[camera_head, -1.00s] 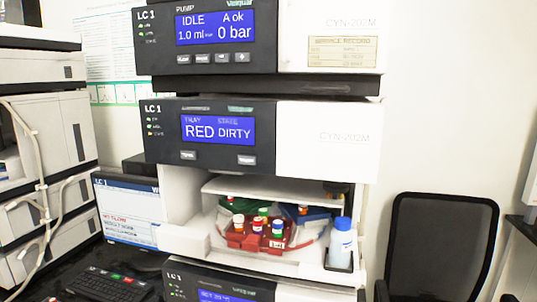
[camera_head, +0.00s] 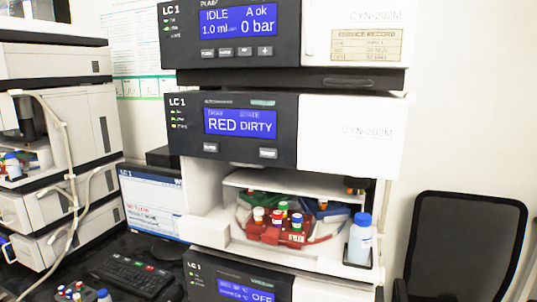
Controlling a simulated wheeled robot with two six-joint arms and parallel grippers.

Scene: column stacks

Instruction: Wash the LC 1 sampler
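The LC 1 sampler (camera_head: 350,134) is the middle module of the stack. Its display (camera_head: 240,123) reads "RED" and "DIRTY". Two buttons sit below the display, a left one (camera_head: 210,147) and a right one (camera_head: 268,153). Its bay below is open and holds a red tray (camera_head: 268,234) with several capped vials, with green and blue trays partly hidden behind it. A white bottle with a blue cap (camera_head: 360,241) stands at the bay's right front. Neither of my grippers is in view.
The pump module (camera_head: 355,35) above reads "IDLE" and "0 bar". A lower module (camera_head: 240,290) reads "OFF". A monitor (camera_head: 150,205) and keyboard (camera_head: 135,275) are left of the stack. Another stack (camera_head: 60,120) stands further left. A black chair (camera_head: 465,245) is at the right.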

